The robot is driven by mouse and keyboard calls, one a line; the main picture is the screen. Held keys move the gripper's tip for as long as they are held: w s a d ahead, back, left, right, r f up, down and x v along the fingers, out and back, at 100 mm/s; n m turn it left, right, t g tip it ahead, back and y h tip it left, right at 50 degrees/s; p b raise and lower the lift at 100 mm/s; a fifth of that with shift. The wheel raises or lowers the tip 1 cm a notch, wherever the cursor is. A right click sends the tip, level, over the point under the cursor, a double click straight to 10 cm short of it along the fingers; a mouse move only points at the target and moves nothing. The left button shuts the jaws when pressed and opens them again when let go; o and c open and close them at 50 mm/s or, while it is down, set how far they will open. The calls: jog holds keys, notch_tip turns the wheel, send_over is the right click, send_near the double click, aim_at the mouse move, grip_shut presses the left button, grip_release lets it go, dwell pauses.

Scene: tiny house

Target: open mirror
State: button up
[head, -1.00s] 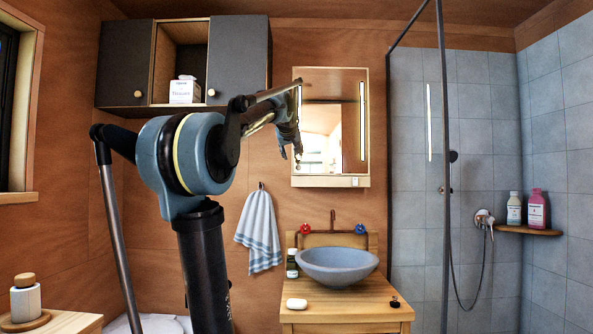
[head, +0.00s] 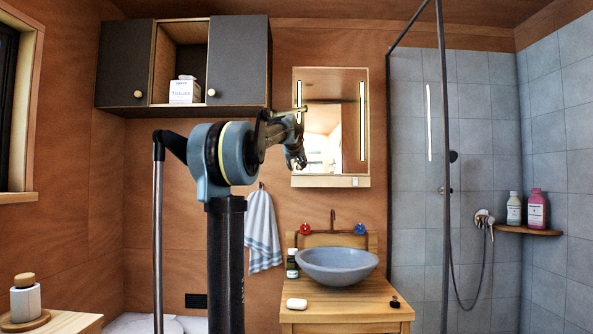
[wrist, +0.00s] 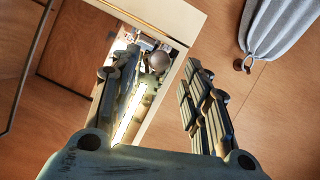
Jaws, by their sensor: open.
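The mirror (head: 322,140) is the front of a light wood wall cabinet above the basin, with a vertical light strip on each side. It looks closed in the head view. My gripper (head: 299,162) is in front of the mirror's lower left side. In the wrist view my gripper (wrist: 160,80) is open, with nothing held between its fingers. One finger overlaps the mirror (wrist: 152,50) and its lit strip; the other overlaps the wood wall beside the cabinet edge. Contact with the edge cannot be told. The arm hides part of the mirror's left edge in the head view.
A striped towel (head: 262,232) hangs left of the vanity. Grey cupboards (head: 238,62) are upper left. A glass shower screen with a dark frame (head: 441,150) stands to the right.

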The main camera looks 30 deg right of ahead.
aim_at(298, 166)
jog(key=shift+x, duration=1.8)
grip_shut()
